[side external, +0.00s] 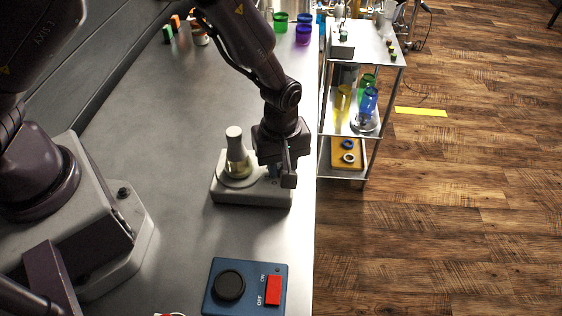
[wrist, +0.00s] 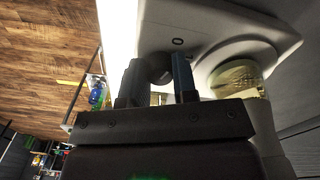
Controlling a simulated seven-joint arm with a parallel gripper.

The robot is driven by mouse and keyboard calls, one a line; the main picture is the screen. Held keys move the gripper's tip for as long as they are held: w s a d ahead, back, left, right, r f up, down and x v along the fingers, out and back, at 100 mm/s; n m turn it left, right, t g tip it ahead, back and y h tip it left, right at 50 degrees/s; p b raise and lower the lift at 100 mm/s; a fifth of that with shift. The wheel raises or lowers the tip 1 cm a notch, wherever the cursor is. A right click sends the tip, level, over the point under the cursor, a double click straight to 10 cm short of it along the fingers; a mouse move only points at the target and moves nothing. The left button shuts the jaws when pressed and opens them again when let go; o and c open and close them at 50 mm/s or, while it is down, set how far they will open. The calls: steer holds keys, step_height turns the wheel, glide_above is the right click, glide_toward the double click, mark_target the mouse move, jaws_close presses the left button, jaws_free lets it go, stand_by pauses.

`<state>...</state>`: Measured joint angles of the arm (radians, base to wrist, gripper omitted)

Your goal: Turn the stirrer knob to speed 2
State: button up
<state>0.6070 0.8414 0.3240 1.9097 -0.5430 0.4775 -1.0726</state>
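The stirrer (side external: 225,190) is a pale grey, flat box on the bench, and it also shows in the wrist view (wrist: 215,22). A stoppered flask of yellowish liquid (side external: 238,168) stands on its round plate; its lower part shows in the wrist view (wrist: 237,78). My gripper (side external: 280,178) points down over the stirrer's right side and hides the knob there. In the wrist view the dark, round stirrer knob (wrist: 160,67) lies between my two separated fingertips (wrist: 159,75). I cannot tell whether they press on it. A small dark "0" mark (wrist: 178,41) is beside the knob.
A blue control box (side external: 240,272) with a black round dial (side external: 229,285) and a red switch (side external: 272,290) lies nearer the camera. A shelved cart (side external: 335,130) with glassware stands right of the bench. Colored cups (side external: 281,22) are at the far end.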

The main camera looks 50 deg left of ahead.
steer(key=shift+m, duration=0.5)
steer(key=m, duration=0.6)
steer(key=shift+m, duration=0.3)
steer(key=m, duration=0.3)
steer(key=shift+m, duration=2.1)
steer(key=o, duration=0.6)
steer(key=shift+o, duration=0.2)
steer(key=shift+r, duration=0.1)
